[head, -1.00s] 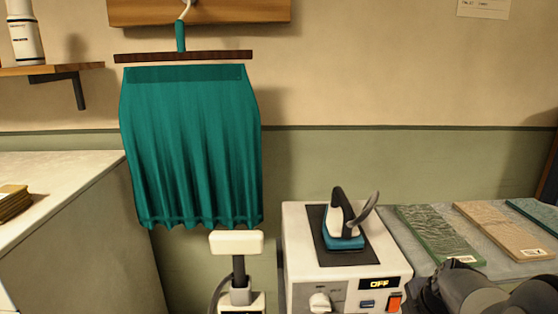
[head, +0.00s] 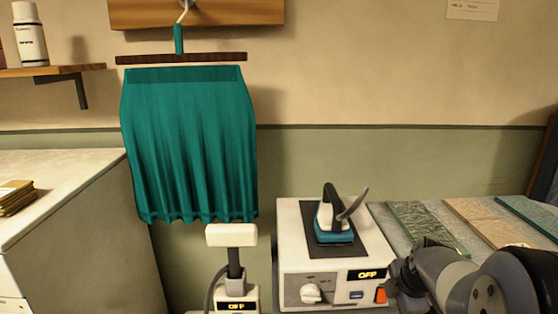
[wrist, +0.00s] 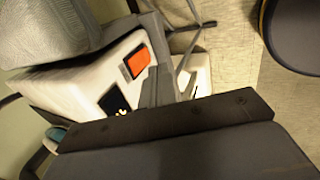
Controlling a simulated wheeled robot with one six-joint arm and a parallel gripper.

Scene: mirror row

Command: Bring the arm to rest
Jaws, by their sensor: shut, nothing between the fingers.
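My arm (head: 465,285) comes in at the lower right of the head view, in front of the right side of the white iron station (head: 345,289). My gripper (wrist: 168,72) shows in the wrist view as grey fingers close together above a dark bar. It is shut and empty. In the head view its fingers are not clearly seen. The wrist view also shows the station's white side with its orange switch (wrist: 137,62) and dark display close beyond the fingers; I cannot tell the exact gap.
A small iron (head: 333,217) stands on the station's dark pad; the display reads OFF. Fabric samples (head: 480,222) lie on a grey surface at right. A teal skirt (head: 190,145) hangs on the wall above a white steamer head (head: 231,235). A pale counter (head: 60,170) stands left.

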